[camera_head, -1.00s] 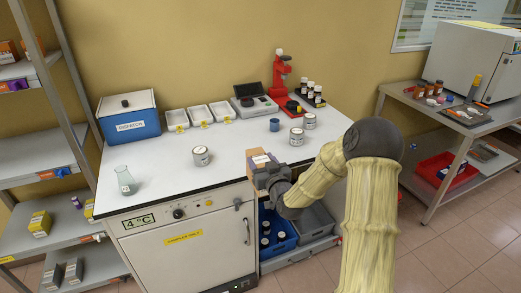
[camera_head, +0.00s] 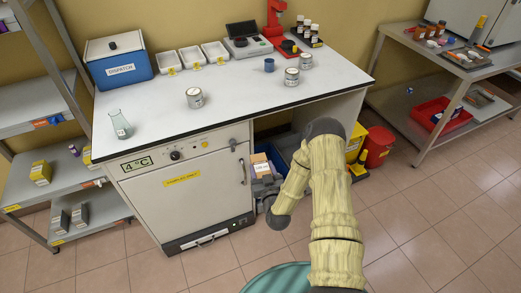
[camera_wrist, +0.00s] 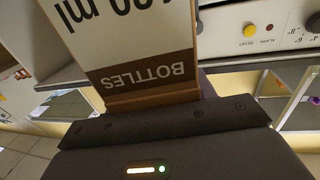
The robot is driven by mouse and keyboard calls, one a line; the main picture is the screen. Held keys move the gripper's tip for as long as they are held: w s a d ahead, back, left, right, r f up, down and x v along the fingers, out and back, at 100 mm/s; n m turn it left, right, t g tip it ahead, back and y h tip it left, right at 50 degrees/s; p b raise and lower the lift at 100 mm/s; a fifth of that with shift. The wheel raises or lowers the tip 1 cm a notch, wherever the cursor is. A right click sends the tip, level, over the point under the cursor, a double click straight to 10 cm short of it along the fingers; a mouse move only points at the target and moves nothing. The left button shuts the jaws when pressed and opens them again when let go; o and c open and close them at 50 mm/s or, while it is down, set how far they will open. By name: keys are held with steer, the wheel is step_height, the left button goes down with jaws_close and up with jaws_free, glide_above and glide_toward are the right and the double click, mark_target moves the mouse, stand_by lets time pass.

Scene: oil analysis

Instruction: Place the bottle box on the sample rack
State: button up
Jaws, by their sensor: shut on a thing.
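The bottle box (camera_head: 259,165) is a brown carton with a white label, low in front of the open bay under the counter. In the wrist view the box (camera_wrist: 135,45) fills the upper middle, its label reading "BOTTLES" upside down. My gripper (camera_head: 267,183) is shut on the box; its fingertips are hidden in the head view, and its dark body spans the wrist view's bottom. A grey shelving rack (camera_head: 45,123) stands at the left, with its upper middle shelf mostly bare; I cannot tell whether it is the sample rack.
The white fridge (camera_head: 190,200) is left of the box. The counter (camera_head: 240,90) above holds tins, a flask, trays and a blue dispatch box (camera_head: 118,62). Yellow and red bins (camera_head: 376,147) stand right of my arm. The front floor is mostly clear.

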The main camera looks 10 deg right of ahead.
steer(key=shift+s+f, duration=0.3)
steer(key=shift+f, duration=0.35)
steer(key=shift+s+f, duration=0.25)
steer(key=shift+f, duration=0.35)
step_height(320, 180, up, 10)
steer(key=p, duration=0.9)
steer(key=shift+w+r+p, duration=0.1)
steer(key=shift+r+p, duration=0.05)
steer(key=shift+p, duration=0.2)
